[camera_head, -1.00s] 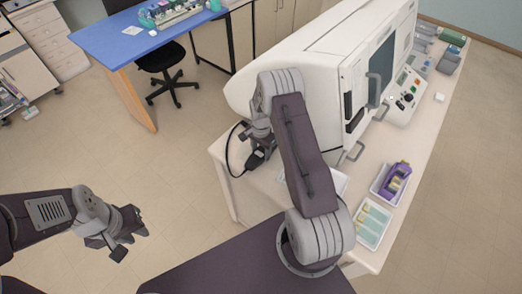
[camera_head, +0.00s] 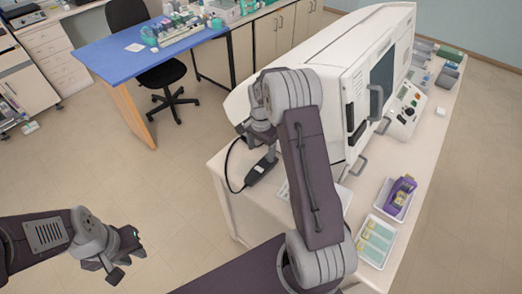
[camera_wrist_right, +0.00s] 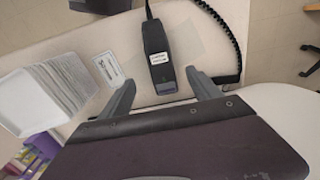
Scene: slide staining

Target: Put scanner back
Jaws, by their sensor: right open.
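The scanner (camera_head: 261,170) is a black hand-held device with a dark cord. It lies on the white bench near its left edge in the head view. In the right wrist view the scanner (camera_wrist_right: 157,55) lies on a pale rectangular patch, its labelled face up. My right gripper (camera_wrist_right: 163,92) is open and empty, with its two fingers apart on either side of the scanner's near end and not touching it. In the head view my right gripper (camera_head: 259,143) is just above the scanner. My left gripper (camera_head: 126,257) hangs over the floor at lower left, away from the bench; its jaws are unclear.
A large white machine (camera_head: 335,75) fills the bench behind my right arm. A tray of slides (camera_head: 376,242) and a purple dispenser (camera_head: 400,193) stand at the right. White stacked plates (camera_wrist_right: 40,95) and a card (camera_wrist_right: 108,68) lie left of the scanner. A coiled cord (camera_wrist_right: 228,35) runs at right.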

